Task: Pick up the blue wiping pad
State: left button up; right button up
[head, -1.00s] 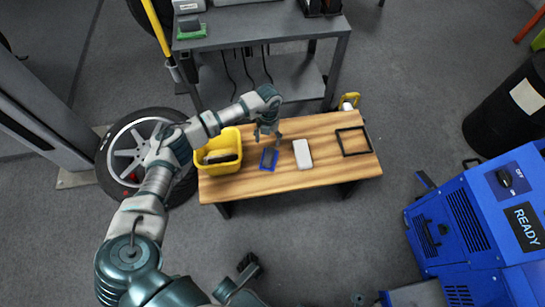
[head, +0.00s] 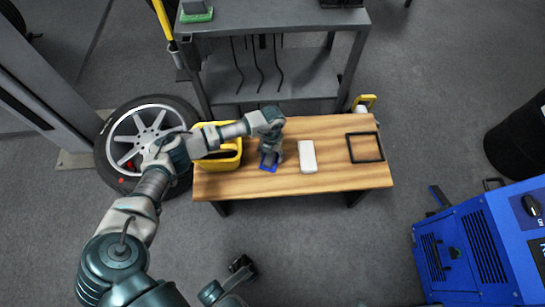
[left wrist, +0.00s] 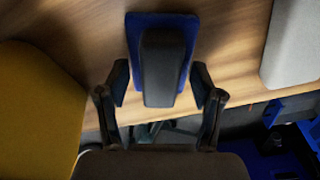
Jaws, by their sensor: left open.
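The blue wiping pad (head: 269,166) lies on the wooden table (head: 340,180), partly hidden under my left gripper in the head view. In the left wrist view, the pad (left wrist: 190,30) shows a blue base with a dark grey block-shaped grip (left wrist: 162,65) on top. My left gripper (head: 270,155) points down over the pad. In the left wrist view the left gripper (left wrist: 160,88) is open, with one finger on each side of the dark grip. Gaps show between the fingers and the grip.
A yellow bin (head: 226,160) stands left of the pad, and a white block (head: 307,157) lies just right of it. A black square frame (head: 364,147) lies at the table's right. A grey shelf bench (head: 270,25) stands behind; a blue machine (head: 485,240) is at right.

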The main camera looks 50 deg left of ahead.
pick_arm(q)
jog(key=shift+f, duration=0.1)
jog(key=shift+f, duration=0.1)
jog(key=shift+c, duration=0.7)
jog(key=shift+s, duration=0.1)
grip_shut()
